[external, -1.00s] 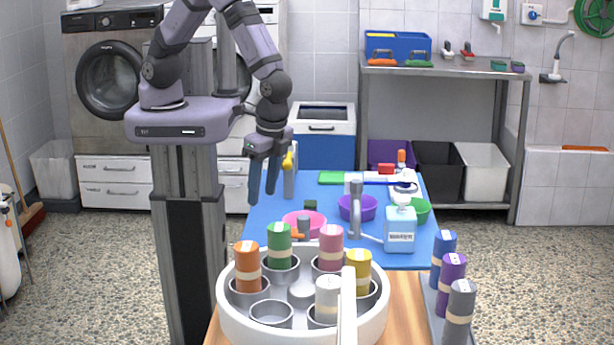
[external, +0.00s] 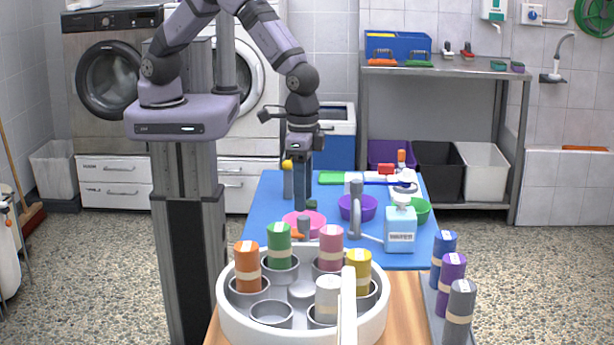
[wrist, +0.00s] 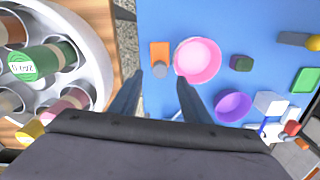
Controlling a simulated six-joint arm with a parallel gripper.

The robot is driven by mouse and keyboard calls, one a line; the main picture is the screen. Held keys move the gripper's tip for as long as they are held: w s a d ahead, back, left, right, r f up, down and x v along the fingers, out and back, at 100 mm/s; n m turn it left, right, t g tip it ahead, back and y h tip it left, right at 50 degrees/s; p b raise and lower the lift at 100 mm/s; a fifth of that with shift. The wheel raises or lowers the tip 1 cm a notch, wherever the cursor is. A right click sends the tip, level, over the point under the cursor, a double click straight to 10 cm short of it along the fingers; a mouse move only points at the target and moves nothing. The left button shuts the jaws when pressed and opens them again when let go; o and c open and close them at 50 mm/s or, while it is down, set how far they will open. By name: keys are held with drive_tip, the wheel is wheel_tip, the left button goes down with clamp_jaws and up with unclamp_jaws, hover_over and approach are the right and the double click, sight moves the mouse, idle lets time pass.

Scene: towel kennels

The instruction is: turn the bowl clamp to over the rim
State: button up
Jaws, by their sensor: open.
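The pink bowl (external: 290,220) sits on the blue table mat; it also shows in the wrist view (wrist: 198,62). The bowl clamp, a grey knob (wrist: 160,70) with an orange arm (wrist: 160,52), stands beside the bowl's rim. In the wrist view the orange arm lies beside the bowl, not across its rim. The clamp's grey knob also shows in the external view (external: 303,226). My gripper (external: 300,207) points down above the mat, behind the clamp in the external view. In the wrist view my open fingers (wrist: 159,77) straddle the knob's position, with nothing held.
A purple bowl (external: 366,208) with a grey post (external: 355,220), a water bottle (external: 400,232) and a green bowl (external: 421,211) stand to the right. A white round carousel (external: 370,325) with coloured rolls is in front. A dark green block (wrist: 241,63) lies beyond the pink bowl.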

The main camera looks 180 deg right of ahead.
sight(304, 217)
drive_tip(key=shift+f+p, duration=0.75)
drive_tip(key=shift+f, duration=1.75)
drive_tip(key=shift+c, duration=0.6)
drive_tip(key=c, duration=0.9)
